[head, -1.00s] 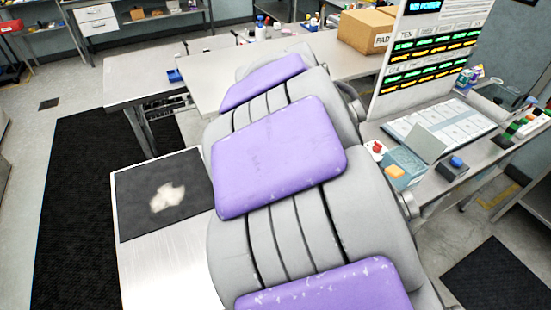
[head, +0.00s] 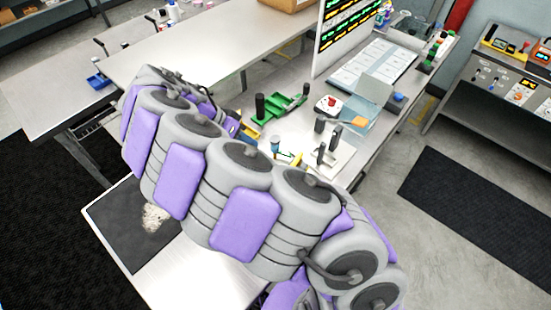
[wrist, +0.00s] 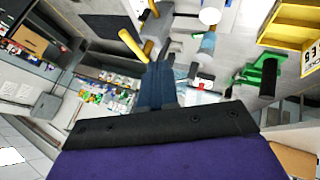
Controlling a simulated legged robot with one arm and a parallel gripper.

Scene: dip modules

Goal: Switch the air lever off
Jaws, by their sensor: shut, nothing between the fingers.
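My gripper (wrist: 163,85) shows in the wrist view as dark blue fingers, shut and empty, pointing at the bench fixtures. A yellow handle (wrist: 131,44) stands close to the left of the fingertips, apparently apart from them. A blue fitting (wrist: 207,44) is to the right of the fingertips. In the head view a blue-topped fitting (head: 276,144) and a yellow piece (head: 297,160) sit on the bench just behind my arm. I cannot tell for sure which part is the air lever. My arm hides the gripper in the head view.
A green clamp with a black handle (head: 278,103) stands behind the arm. Black upright levers (head: 325,145), a red button box (head: 328,104) and a clear blue box (head: 365,110) are to the right. A yellow bin (wrist: 290,25) shows in the wrist view.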

